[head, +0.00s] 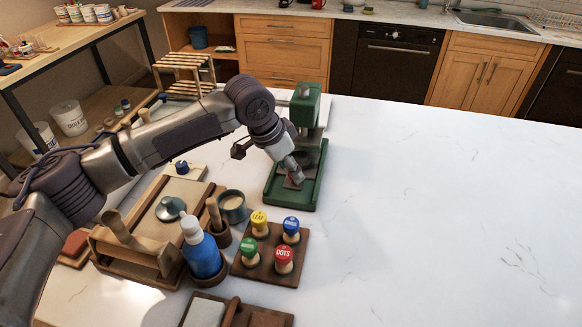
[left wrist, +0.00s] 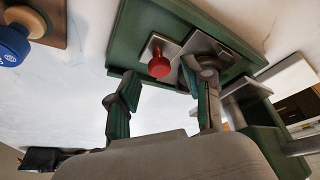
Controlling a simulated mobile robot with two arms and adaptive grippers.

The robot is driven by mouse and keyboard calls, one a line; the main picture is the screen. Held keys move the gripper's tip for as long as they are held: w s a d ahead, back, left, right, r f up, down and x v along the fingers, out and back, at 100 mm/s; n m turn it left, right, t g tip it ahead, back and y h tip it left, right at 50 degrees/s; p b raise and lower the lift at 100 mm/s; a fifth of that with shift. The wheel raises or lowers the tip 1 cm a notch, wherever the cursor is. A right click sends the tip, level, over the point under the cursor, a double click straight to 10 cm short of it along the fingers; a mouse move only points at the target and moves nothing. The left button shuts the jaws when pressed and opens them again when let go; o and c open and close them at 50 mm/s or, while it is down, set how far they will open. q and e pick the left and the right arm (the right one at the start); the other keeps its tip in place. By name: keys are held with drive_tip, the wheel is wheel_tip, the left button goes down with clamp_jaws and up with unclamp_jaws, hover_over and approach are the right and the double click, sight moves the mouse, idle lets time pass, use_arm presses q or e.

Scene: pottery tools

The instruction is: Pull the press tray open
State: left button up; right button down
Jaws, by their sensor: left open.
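The green press (head: 307,105) stands on the white table, with its low-rimmed green base (head: 300,201) toward me. A grey metal plate with a red knob (left wrist: 159,66) lies within the green base; it seems to be the press tray. The knob shows only as a bit of red in the head view, behind my gripper. My left gripper (head: 292,168) is over the base, close to the knob. In the left wrist view its fingers (left wrist: 163,95) are apart with nothing between them, and the knob appears beyond the gap. Contact with the knob cannot be told. My right gripper is not in view.
A wooden board with several coloured stamps (head: 270,257) is in front of the press. A blue bottle (head: 202,258), a grey cup (head: 232,206) and a wooden frame (head: 137,253) stand to the left. The table's right side is clear.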

use_arm(q)
drive_tip(key=shift+w+d+f, duration=0.1)
drive_tip(key=shift+d+f, duration=0.1)
drive_tip(key=shift+f, duration=0.4)
clamp_jaws()
